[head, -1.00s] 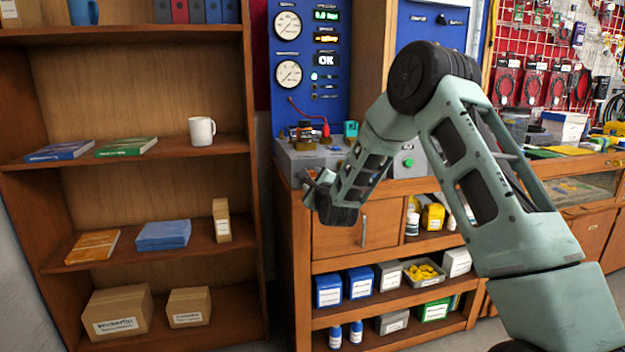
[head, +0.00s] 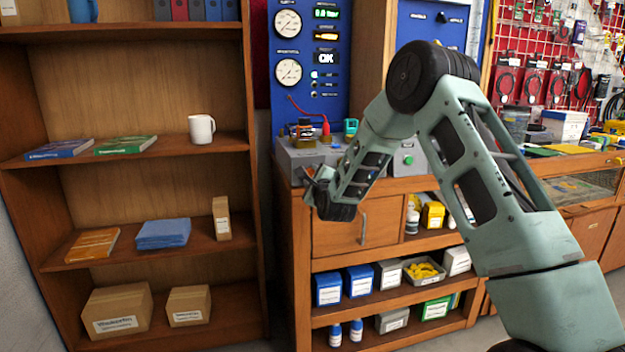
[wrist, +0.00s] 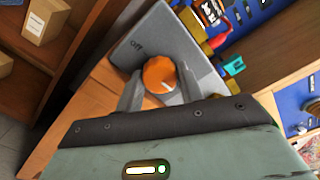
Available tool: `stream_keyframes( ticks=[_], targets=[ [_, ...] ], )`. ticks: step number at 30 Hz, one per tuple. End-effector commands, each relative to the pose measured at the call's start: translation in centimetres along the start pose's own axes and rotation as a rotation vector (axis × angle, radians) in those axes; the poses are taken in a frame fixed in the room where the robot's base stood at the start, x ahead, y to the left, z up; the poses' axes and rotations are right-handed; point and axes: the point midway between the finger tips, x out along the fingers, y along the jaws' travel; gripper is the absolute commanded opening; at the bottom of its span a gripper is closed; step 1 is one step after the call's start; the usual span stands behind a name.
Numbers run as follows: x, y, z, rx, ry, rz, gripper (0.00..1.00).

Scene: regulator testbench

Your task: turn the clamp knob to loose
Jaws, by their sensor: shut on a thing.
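The clamp knob (wrist: 160,75) is orange and round, with a white pointer mark, and sits on the front of a grey testbench unit (wrist: 152,32). Dark lettering, seemingly "off", is on the grey face to the left of the knob. My gripper (wrist: 157,82) is shut on the knob, one grey finger on each side of it. In the head view my gripper (head: 313,181) is at the left front corner of the grey unit (head: 294,156).
A blue gauge panel (head: 308,108) stands behind the unit. A red connector (head: 326,128) and a teal part (head: 350,127) are near the unit's top. A wooden shelf (head: 150,150) stands at left, with a gap before the bench cabinet.

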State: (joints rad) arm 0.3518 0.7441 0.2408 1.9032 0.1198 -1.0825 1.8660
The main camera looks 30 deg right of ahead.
Motion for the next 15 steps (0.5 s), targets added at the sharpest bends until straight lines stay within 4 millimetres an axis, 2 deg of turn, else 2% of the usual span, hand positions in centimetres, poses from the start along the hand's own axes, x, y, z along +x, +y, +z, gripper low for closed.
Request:
stream_keyframes(
  ticks=[15],
  targets=[
    [-0.04, 0.29, -0.08, -0.434, -0.001, -0.001, 0.15]
  ],
)
